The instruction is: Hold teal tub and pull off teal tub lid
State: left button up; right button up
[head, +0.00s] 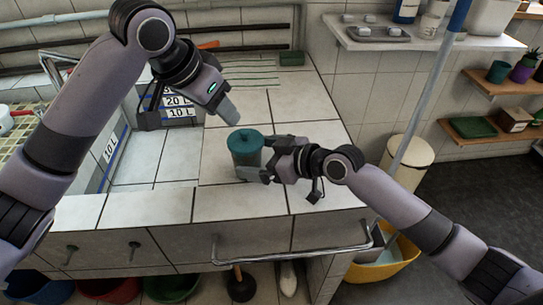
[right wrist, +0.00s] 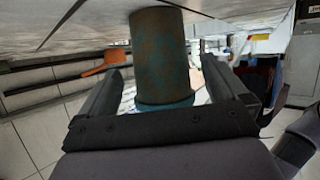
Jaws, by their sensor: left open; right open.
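The teal tub (head: 247,158) stands upright on the tiled counter in the middle of the head view. Its teal lid (head: 246,140) sits on top. My right gripper (head: 264,160) is open at the tub's right side. In the right wrist view the tub (right wrist: 160,52) stands upside down in the picture between the two open fingers, with the lid (right wrist: 165,102) lower in the picture. Whether a finger touches the tub I cannot tell. My left gripper (head: 189,114) is open and empty, above and left of the tub, with one finger near the lid.
The sink basin (head: 145,150) with blue litre markings lies left of the tub. A green block (head: 292,58) sits at the counter's back. A metal rail (head: 290,255) runs along the front edge. The counter in front of the tub is clear.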

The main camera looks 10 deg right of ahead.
aim_at(258, 157)
jog(key=shift+x, duration=1.7)
jog(key=c, duration=1.1)
